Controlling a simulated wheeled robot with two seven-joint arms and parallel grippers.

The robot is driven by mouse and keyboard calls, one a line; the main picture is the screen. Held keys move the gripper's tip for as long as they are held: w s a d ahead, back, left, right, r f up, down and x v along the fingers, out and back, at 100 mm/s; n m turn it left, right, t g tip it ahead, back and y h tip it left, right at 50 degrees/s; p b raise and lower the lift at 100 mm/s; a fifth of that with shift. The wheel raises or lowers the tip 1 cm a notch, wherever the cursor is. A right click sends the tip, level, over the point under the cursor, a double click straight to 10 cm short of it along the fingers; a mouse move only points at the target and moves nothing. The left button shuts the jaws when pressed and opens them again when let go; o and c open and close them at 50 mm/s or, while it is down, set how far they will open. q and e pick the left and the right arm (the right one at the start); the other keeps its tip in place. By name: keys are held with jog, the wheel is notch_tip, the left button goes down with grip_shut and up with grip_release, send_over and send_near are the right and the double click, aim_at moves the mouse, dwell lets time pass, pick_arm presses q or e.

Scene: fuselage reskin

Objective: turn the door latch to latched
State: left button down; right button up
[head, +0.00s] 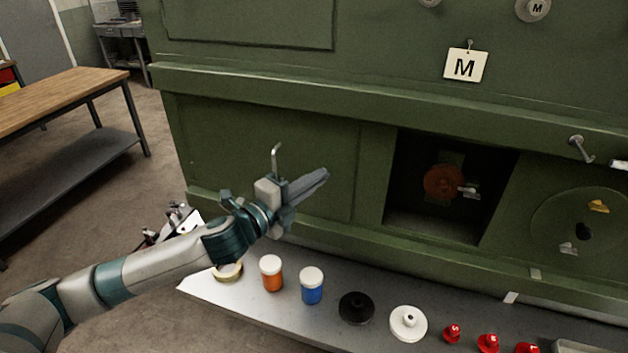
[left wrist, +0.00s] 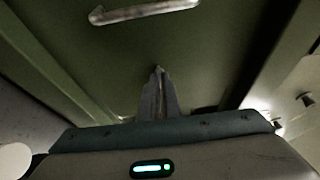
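A small silver bent handle, which looks like the door latch (head: 276,158), stands out from the green lower panel (head: 315,150) left of the dark opening. In the head view its long arm points roughly downward. In the left wrist view the latch (left wrist: 145,10) is a pale bar near the top edge, lying nearly across the picture. My left gripper (head: 324,173) is in front of the panel, with its fingers together and pointing right, past the latch. In the left wrist view the fingers (left wrist: 158,85) are together with nothing seen between them, apart from the latch. My right gripper is not in view.
A metal shelf (head: 245,298) below holds orange and blue jars, black and white discs and several red pieces. A dark recess (head: 410,205) holds a red valve-like part (head: 444,182). An M tag (head: 466,65) hangs above. A wooden bench (head: 60,98) stands left.

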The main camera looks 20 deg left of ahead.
pick_arm(q)
jog(key=c, duration=2)
grip_release()
jog(key=shift+b+v, duration=1.05)
jog(key=shift+v, duration=7.6)
